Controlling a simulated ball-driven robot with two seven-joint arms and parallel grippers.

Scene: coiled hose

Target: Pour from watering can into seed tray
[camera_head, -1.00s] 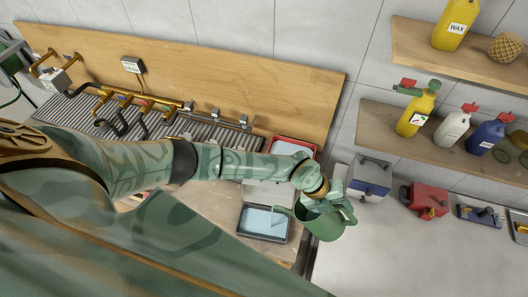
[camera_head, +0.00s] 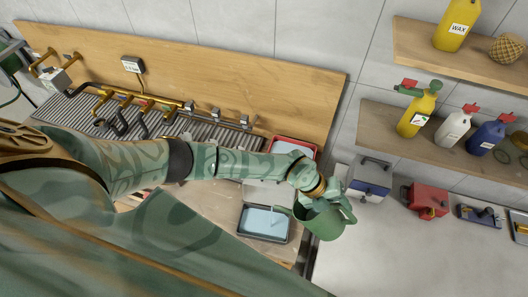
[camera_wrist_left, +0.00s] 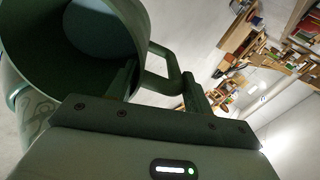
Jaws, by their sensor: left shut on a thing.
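The green watering can (camera_head: 327,223) is held at the right end of my left arm, in the head view. Its spout points left, with the tip near the right edge of the dark seed tray (camera_head: 241,229). Pale blue fills most of the tray's inside. My left gripper (camera_head: 318,196) is shut on the can. In the left wrist view, my left gripper's fingers (camera_wrist_left: 160,88) stand either side of the can's handle (camera_wrist_left: 170,83). The open mouth of the can (camera_wrist_left: 135,20) shows a pale blue-grey surface inside. I cannot see my right gripper.
A red-rimmed tray (camera_head: 312,143) lies behind. A blue-and-white box (camera_head: 370,178) and a red box (camera_head: 428,199) stand to the right. Bottles stand on the shelf (camera_head: 380,125) above. The pale surface (camera_head: 400,255) at the lower right is clear.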

